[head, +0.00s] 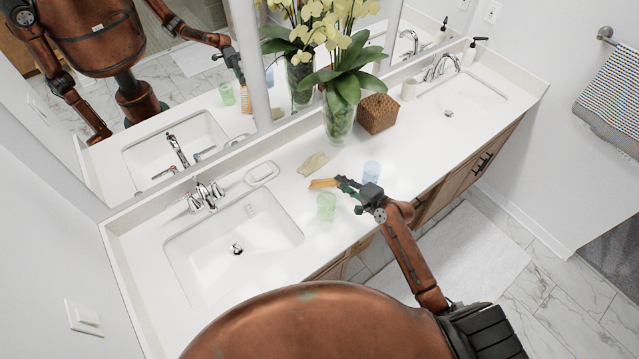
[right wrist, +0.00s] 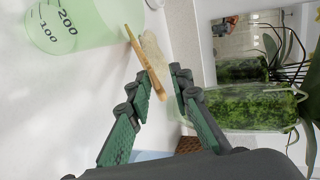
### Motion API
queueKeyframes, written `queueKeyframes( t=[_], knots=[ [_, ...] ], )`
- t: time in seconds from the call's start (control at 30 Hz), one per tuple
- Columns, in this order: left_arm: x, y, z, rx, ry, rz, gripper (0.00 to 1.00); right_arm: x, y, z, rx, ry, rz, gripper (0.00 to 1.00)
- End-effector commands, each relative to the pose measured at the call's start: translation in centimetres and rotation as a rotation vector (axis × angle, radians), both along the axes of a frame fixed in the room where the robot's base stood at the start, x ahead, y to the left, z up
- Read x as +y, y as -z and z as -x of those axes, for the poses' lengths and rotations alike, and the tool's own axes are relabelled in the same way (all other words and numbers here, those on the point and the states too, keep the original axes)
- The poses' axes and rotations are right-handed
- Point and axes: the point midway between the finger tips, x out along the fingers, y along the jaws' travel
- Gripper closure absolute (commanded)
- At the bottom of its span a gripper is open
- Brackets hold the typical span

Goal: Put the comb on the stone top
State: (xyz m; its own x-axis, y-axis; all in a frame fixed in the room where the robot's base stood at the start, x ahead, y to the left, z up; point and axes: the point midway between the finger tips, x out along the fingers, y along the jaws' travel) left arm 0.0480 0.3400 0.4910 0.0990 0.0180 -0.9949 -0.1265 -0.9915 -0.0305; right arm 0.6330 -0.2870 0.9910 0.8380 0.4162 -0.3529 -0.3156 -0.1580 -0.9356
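The comb (head: 323,183), thin and orange-tan, is in my right gripper (head: 345,183), above the white stone top (head: 280,248) between the two basins. In the right wrist view the comb (right wrist: 145,60) runs out from between the two dark green fingers (right wrist: 163,78), tilted towards the counter. The far end of the comb overlaps the green cup in that view. My left gripper is not in view.
A green cup (head: 326,207) and a bluish cup (head: 371,172) stand close to the gripper. A beige flat piece (head: 313,163), soap dish (head: 262,173), flower vase (head: 339,120) and woven box (head: 378,113) are behind. A basin (head: 205,260) lies left. The mirror rises behind.

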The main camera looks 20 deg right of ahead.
Motion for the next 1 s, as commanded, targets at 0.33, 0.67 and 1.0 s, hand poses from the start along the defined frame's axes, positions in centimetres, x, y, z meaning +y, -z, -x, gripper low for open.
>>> queueKeyframes(
  t=[0.33, 0.67, 1.0],
  knots=[
    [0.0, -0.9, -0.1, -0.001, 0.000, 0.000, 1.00, -0.7, -0.6, 1.4, 0.000, 0.000, -0.001, 0.80],
    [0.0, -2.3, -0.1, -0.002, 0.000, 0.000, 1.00, -0.9, -1.8, 1.7, 0.000, 0.000, -0.001, 0.80],
    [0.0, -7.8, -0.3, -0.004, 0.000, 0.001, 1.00, -1.7, -7.2, 3.5, 0.000, 0.000, 0.000, 0.80]
  ],
)
